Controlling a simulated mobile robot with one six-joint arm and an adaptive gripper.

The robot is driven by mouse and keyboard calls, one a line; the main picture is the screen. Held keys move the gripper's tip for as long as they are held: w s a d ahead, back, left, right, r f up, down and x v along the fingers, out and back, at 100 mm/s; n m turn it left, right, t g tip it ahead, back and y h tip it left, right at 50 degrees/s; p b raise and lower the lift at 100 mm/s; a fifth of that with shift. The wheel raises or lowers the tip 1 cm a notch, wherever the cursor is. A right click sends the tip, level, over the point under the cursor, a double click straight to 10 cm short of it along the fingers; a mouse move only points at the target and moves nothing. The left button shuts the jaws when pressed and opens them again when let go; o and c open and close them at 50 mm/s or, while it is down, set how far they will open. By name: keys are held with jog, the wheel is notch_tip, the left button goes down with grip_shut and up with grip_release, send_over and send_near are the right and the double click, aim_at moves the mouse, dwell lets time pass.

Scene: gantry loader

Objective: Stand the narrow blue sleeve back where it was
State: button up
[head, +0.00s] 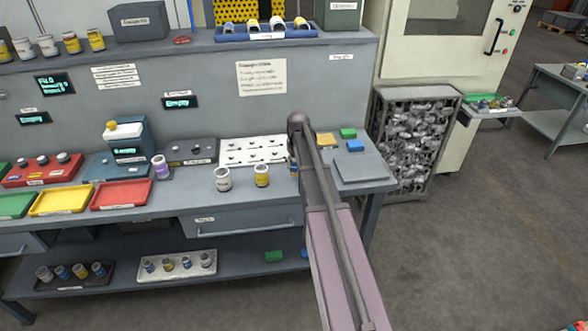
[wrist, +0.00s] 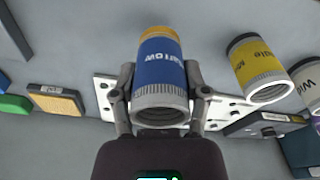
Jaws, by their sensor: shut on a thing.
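My gripper (wrist: 160,88) is shut on the narrow blue sleeve (wrist: 162,68), one finger on each side. The sleeve has a blue label, an open threaded grey end towards the wrist camera, and a yellow-orange far end. In the head view only a sliver of the blue sleeve (head: 294,169) shows beside my arm, which hides most of the gripper. A yellow-labelled sleeve (head: 261,175) and a white-labelled sleeve (head: 223,179) stand on the bench to the left. They also show at the right of the wrist view. I cannot tell whether the blue sleeve touches the bench.
A white panel with pegs (head: 237,156) lies behind the sleeves. A yellow pad (head: 326,139), green block (head: 348,133), blue block (head: 355,146) and grey plate (head: 361,169) lie to the right. A purple-labelled container (head: 160,167) and red tray (head: 122,192) are to the left.

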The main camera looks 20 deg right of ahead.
jog(key=shift+w, duration=0.55)
jog(key=shift+w+f+b, duration=0.2)
jog(key=shift+f+b, duration=0.1)
jog(key=shift+s+f+b, duration=0.1)
jog(key=shift+f+b, duration=1.45)
jog(key=shift+f, duration=0.1)
jog(key=o, duration=1.2)
jog(key=shift+c, duration=0.2)
notch_tip(320, 180, up, 12)
jog(key=s+p, duration=0.1)
jog(key=p, duration=1.1)
jog(key=shift+s, duration=0.25)
